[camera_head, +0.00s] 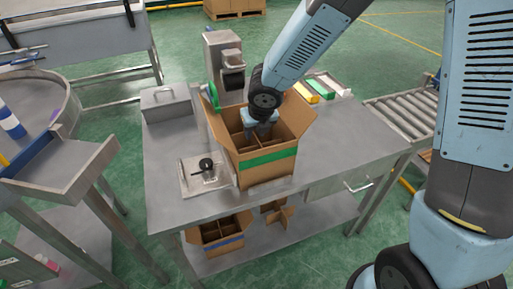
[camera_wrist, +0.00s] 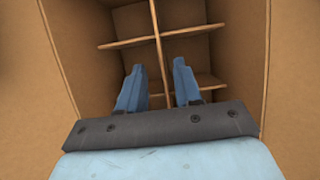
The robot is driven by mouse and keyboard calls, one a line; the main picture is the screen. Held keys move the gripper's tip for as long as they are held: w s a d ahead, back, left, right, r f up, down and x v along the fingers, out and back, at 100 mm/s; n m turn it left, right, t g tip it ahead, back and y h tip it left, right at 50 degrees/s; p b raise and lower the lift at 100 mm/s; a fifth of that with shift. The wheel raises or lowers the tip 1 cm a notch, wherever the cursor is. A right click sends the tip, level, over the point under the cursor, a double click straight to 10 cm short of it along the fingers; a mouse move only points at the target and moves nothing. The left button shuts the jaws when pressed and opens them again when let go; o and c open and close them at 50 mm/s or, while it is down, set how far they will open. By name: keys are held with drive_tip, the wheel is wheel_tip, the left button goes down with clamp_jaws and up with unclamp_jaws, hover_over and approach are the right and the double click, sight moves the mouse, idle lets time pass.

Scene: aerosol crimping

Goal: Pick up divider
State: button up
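A brown cardboard divider (camera_wrist: 127,43) of crossed panels stands inside an open carton (camera_head: 267,167) with a green stripe on the table. In the wrist view its long panel runs between my fingers, with cross panels on both sides. My gripper (camera_wrist: 159,80) points down into the carton, its two blue fingers apart on either side of the long panel. I see gaps between the fingers and the panel. In the head view my gripper (camera_head: 262,130) is over the carton's opening and hides part of the divider. Another loose crossed divider (camera_head: 279,214) stands on the lower shelf.
The carton's flaps stand out around its opening, close to my gripper. A metal plate with a black knob (camera_head: 206,165) is left of the carton. A metal machine (camera_head: 226,62) stands behind it. A second carton (camera_head: 222,241) is on the lower shelf.

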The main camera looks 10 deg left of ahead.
sight(254, 137)
drive_tip(key=shift+x, duration=2.55)
drive_tip(key=shift+w+d, duration=0.15)
clamp_jaws()
